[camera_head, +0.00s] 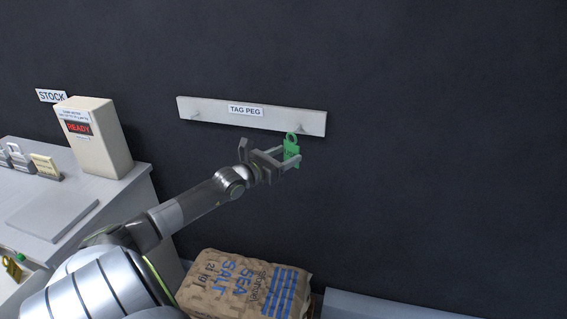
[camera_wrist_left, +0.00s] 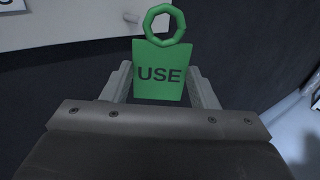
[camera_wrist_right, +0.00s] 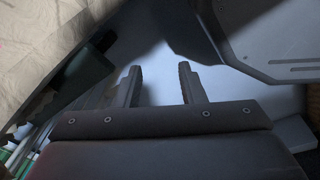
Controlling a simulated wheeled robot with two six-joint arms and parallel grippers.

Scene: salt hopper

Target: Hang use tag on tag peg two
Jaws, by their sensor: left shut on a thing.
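The green use tag (camera_head: 291,155) with a ring on top is held upright by my left gripper (camera_head: 279,163). In the left wrist view the tag (camera_wrist_left: 160,72) reads USE and sits between the fingers, its ring (camera_wrist_left: 165,23) free above them. A pale board (camera_head: 215,109) labelled TAG PEG is on the dark wall, with one peg (camera_head: 196,116) at its left end and another peg (camera_head: 301,127) at its right end. The tag's ring is just below and left of the right peg; I cannot tell whether they touch. My right gripper (camera_wrist_right: 157,85) is open and empty.
A SEA SALT sack (camera_head: 245,284) lies below the left arm. At left, a counter (camera_head: 130,191) carries a beige box reading READY (camera_head: 105,140), a grey plate (camera_head: 52,214) and several small tagged items. The wall right of the board is clear.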

